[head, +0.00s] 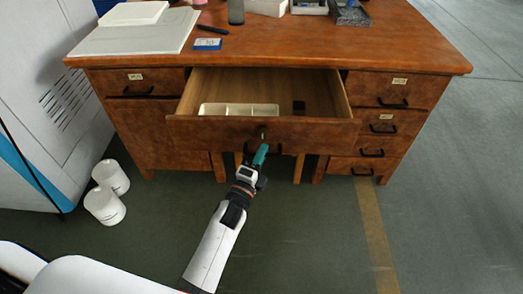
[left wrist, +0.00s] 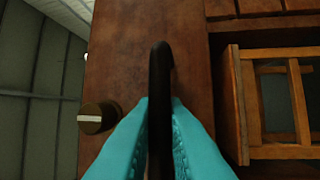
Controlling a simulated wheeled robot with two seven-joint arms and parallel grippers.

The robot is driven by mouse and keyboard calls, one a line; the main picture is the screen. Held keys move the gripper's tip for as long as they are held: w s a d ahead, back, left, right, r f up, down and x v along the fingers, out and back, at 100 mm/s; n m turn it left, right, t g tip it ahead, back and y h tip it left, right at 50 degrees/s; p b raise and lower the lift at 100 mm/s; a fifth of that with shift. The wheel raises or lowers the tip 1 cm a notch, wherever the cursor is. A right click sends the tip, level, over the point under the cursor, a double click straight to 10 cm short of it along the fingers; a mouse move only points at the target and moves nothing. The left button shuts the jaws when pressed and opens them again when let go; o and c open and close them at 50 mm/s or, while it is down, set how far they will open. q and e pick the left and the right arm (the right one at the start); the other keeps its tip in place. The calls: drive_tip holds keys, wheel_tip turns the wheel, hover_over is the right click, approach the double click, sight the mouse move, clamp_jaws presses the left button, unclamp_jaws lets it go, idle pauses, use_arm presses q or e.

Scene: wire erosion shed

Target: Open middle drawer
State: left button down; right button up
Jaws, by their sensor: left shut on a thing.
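The middle drawer (head: 200,129) of the brown wooden desk (head: 300,52) is pulled well out, and its inside shows. It holds a white divided tray (head: 238,110) and a small dark item (head: 299,107). My left gripper (head: 261,154) is at the middle of the drawer front. Its teal fingers (left wrist: 160,135) are shut on the black drawer handle (left wrist: 160,75), which runs between them in the left wrist view. A round lock knob (left wrist: 97,117) sits beside the handle on the drawer front. My right gripper is not in view.
Closed drawers with black handles (head: 393,104) flank the open one on the right, and a closed drawer (head: 137,84) is on the left. Two white cylinders (head: 105,206) stand on the floor at left. The floor right of my arm looks clear.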

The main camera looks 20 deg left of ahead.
use_arm(q)
drive_tip(key=shift+s+d, duration=0.1)
drive_tip(key=shift+s, duration=0.3)
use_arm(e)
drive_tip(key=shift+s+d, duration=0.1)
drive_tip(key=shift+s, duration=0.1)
use_arm(q)
drive_tip(key=c, duration=1.5)
unclamp_jaws()
drive_tip(key=p+v, duration=0.1)
drive_tip(key=v, duration=1.1)
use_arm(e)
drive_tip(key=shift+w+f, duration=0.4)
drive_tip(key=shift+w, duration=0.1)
